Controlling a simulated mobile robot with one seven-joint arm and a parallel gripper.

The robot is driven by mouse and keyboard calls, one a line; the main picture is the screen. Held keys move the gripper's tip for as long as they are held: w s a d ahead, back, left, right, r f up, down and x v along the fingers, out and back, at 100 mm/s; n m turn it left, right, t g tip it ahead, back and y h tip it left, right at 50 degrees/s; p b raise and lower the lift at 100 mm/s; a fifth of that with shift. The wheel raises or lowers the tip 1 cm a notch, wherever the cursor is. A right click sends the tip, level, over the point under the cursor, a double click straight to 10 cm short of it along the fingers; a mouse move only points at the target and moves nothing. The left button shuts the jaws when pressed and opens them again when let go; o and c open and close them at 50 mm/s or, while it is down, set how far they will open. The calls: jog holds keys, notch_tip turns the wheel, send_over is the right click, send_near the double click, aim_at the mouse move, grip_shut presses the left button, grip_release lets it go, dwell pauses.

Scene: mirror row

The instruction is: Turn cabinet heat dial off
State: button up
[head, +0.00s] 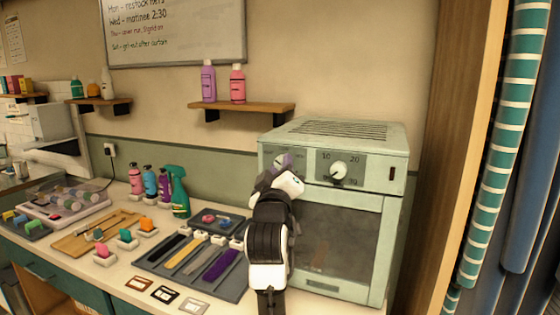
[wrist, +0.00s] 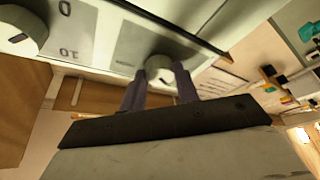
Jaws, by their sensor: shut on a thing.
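The cabinet (head: 342,240) is a pale green box with a dark glass door and a control panel along its upper front. My gripper (head: 284,162) is at the left part of this panel. In the wrist view, the two purple fingers of my gripper (wrist: 160,78) are shut on a round white dial (wrist: 159,65), one finger on each side. I take it for the heat dial; its label is not readable. In the head view my arm mostly hides this dial. A second white dial (head: 338,169), on a numbered panel, stands to the right; it also shows in the wrist view (wrist: 20,32).
A shelf (head: 245,107) with two bottles hangs above and left of the cabinet. The counter left of my arm holds a dark tray (head: 155,262) with brushes, several bottles and a green spray bottle (head: 178,195). Striped tubes (head: 505,130) stand at the right.

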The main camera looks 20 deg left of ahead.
jog(key=shift+n+g+y, duration=0.3)
jog(key=shift+n, duration=0.3)
jog(key=o, duration=1)
jog(key=b+v, duration=0.3)
jog(key=v, duration=1.1)
jog(key=shift+f+b, duration=0.1)
jog(key=shift+b, duration=0.2)
